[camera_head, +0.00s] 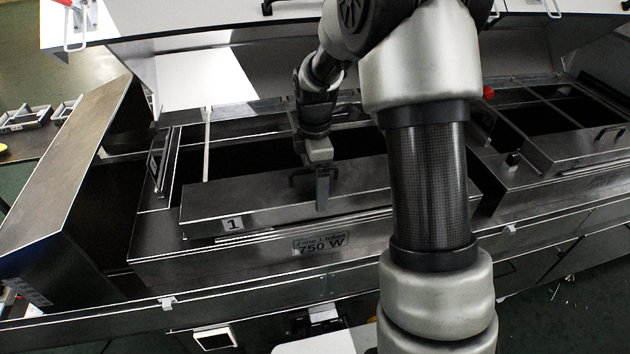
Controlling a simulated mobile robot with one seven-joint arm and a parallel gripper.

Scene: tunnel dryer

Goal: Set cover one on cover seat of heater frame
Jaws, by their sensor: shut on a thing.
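Cover one (255,200) is a long grey metal cover with a "1" label on its front left end. My gripper (321,188) is over its middle, shut on the dark handle of the cover. The heater frame (165,243) is dark metal, with a label reading 750 W on its front. Cover one lies over the front part of the frame's opening, slightly askew to the front edge. I cannot tell whether it touches the frame. The cover seat is not clearly seen, and my arm hides the cover's right part.
A similar frame with a handled cover (590,147) stands at right. A large tilted metal panel (65,190) stands at left. A white raised hood (200,77) is behind the frame. Dark open space shows behind cover one. A side table (42,137) holds small parts at far left.

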